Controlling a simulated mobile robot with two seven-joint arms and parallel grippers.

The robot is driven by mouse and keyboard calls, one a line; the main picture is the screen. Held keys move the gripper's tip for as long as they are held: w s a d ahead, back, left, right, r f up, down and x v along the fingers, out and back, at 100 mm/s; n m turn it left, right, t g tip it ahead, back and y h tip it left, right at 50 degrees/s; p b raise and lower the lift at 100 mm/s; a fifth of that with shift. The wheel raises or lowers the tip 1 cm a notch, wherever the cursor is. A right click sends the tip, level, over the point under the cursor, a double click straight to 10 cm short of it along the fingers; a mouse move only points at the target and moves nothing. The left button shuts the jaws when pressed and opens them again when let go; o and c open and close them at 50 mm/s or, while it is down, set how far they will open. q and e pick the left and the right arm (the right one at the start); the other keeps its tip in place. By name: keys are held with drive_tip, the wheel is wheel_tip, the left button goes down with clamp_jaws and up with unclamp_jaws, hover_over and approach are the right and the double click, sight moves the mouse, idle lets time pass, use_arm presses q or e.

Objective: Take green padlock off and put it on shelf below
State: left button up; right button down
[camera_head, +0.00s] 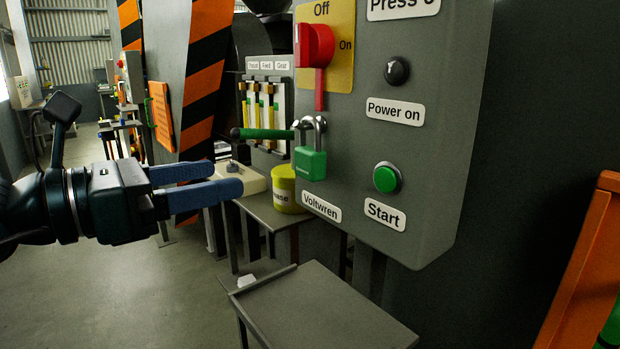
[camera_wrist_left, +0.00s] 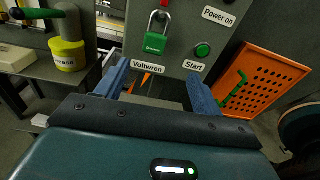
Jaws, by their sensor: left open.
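The green padlock (camera_head: 310,163) hangs by its silver shackle below the red switch (camera_head: 314,46) on the grey control box. It also shows in the left wrist view (camera_wrist_left: 155,43), above and ahead of the fingers. My left gripper (camera_head: 222,183) is open and empty, with blue fingers pointing right toward the box. It is apart from the padlock, to its left in the head view. The grey shelf (camera_head: 325,312) is below the control box and its visible top is bare. My right gripper is not in view.
A green-handled lever (camera_head: 262,133) sticks out close to the padlock's left. A yellow grease pot (camera_head: 287,190) stands on a small table behind. The green Start button (camera_head: 387,178) is right of the padlock. An orange perforated panel (camera_wrist_left: 245,86) stands at the right.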

sight(302, 155)
use_arm(q)
drive_tip(key=p+x, duration=0.1)
drive_tip(key=x, duration=0.3)
drive_tip(key=p+x, duration=0.1)
drive_tip(key=x, duration=0.3)
drive_tip(key=p+x, duration=0.1)
drive_tip(key=x, duration=0.4)
drive_tip(key=shift+w+a+r, duration=0.25)
drive_tip(key=shift+w+r, duration=0.1)
drive_tip(key=shift+r, duration=0.05)
drive_tip(key=shift+c, duration=0.2)
drive_tip(key=c, duration=1.1)
